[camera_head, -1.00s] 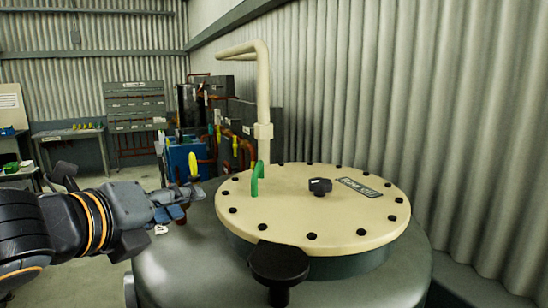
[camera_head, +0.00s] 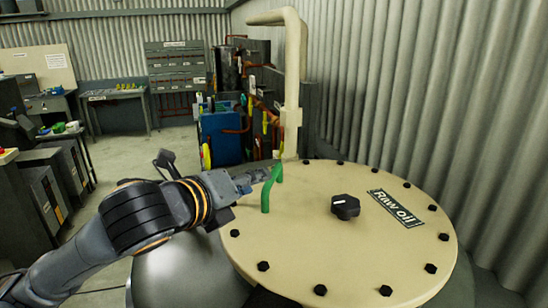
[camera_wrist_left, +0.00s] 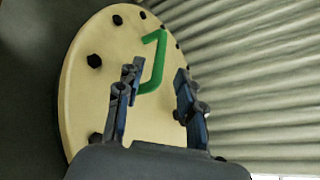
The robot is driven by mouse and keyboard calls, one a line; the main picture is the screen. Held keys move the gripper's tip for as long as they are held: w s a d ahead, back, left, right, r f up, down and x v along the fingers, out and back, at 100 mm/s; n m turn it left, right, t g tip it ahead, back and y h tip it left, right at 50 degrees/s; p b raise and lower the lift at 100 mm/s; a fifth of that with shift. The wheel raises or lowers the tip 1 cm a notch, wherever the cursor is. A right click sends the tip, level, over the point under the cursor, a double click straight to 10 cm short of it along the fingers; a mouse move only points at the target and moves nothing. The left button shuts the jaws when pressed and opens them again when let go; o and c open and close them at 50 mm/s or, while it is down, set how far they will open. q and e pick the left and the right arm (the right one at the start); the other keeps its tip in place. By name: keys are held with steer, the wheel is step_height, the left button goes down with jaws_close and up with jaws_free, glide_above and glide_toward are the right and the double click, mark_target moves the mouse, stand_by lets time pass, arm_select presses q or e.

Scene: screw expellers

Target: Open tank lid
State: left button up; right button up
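The tank lid (camera_head: 310,250) is a round cream disc with black bolts around its rim, a black knob (camera_head: 345,206) and a "Raw oil" label. It lies flat on the tank. A green handle (camera_head: 266,196) stands up near the lid's left edge. My left gripper (camera_head: 262,175) is at the green handle. In the left wrist view, my left gripper (camera_wrist_left: 158,92) is open, its two blue-grey fingers apart, with the green handle (camera_wrist_left: 156,62) between and just beyond the fingertips. Contact cannot be told. My right gripper is not in view.
A cream pipe (camera_head: 292,90) rises behind the lid. A corrugated wall (camera_head: 440,100) runs close along the right. Blue and dark machinery (camera_head: 222,135) stands behind, with a workbench (camera_head: 112,95) farther back. The floor at left is partly clear.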

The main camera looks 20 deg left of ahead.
mark_target(273, 172)
arm_select(q)
steer(key=p+x, duration=0.1)
steer(key=x, duration=0.6)
steer(key=shift+w+d+f, duration=0.1)
steer(key=shift+w+d, duration=0.05)
steer(key=shift+w, duration=0.25)
steer(key=shift+w+f, duration=0.2)
steer(key=shift+w, duration=0.3)
jaws_close()
steer(key=shift+d, duration=0.1)
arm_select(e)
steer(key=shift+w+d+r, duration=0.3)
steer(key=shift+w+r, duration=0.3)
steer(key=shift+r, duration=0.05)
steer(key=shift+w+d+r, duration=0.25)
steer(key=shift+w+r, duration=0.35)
